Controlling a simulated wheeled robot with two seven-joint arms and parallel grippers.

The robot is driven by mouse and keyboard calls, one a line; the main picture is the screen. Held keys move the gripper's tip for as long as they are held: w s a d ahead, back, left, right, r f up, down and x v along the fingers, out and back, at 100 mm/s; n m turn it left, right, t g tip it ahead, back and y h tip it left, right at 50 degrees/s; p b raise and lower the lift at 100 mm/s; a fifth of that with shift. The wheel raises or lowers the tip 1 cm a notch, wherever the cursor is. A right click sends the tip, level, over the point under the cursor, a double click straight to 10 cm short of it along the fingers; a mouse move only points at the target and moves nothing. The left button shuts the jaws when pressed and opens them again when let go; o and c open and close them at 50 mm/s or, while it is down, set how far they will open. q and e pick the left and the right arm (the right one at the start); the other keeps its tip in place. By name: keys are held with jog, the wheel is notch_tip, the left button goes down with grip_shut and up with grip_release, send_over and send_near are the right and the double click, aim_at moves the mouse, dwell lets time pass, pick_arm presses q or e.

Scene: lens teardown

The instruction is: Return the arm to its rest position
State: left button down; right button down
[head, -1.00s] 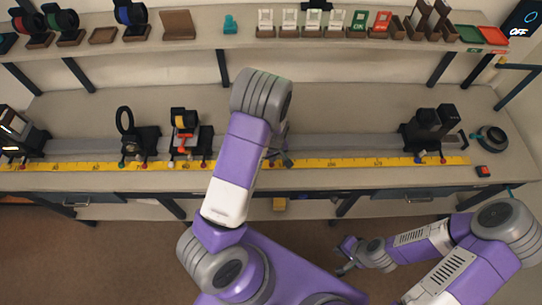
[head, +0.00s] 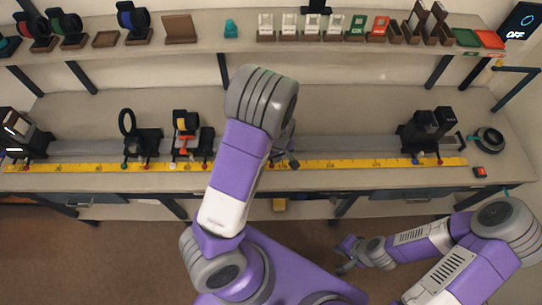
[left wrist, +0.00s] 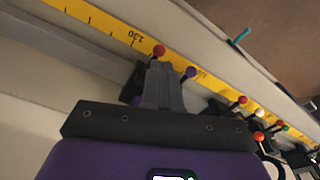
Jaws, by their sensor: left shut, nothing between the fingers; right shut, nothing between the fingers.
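My left arm reaches up over the middle of the bench in the head view. Its gripper (head: 290,160) is mostly hidden behind the forearm, with a dark part showing just above the yellow ruler (head: 330,164). In the left wrist view my left gripper (left wrist: 162,72) is shut and empty. It overlaps a black carriage (left wrist: 133,85) with a red knob (left wrist: 159,51) and a purple knob (left wrist: 190,72). My right gripper (head: 345,253) is shut and empty, low in front of the bench, clear of everything.
A ring holder (head: 128,123) and a carriage with yellow and orange parts (head: 185,125) stand on the rail left of my left arm. A black block carriage (head: 425,130) stands at right. A shelf (head: 345,65) with lens holders and cards runs behind.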

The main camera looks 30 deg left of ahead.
pick_arm(q)
jog(key=shift+r, duration=0.7)
jog(key=s+d+f+m+h+b, duration=0.2)
jog(key=s+d+f+m+b, duration=0.2)
jog(key=f, duration=0.7)
jog(key=s+d+f+m+h+b, duration=0.3)
jog(key=s+d+f+b, duration=0.4)
jog(key=f, duration=0.5)
jog(key=s+d, duration=0.2)
jog(key=s, duration=0.1)
jog(key=shift+d+f+m, duration=0.25)
jog(key=shift+m, duration=0.15)
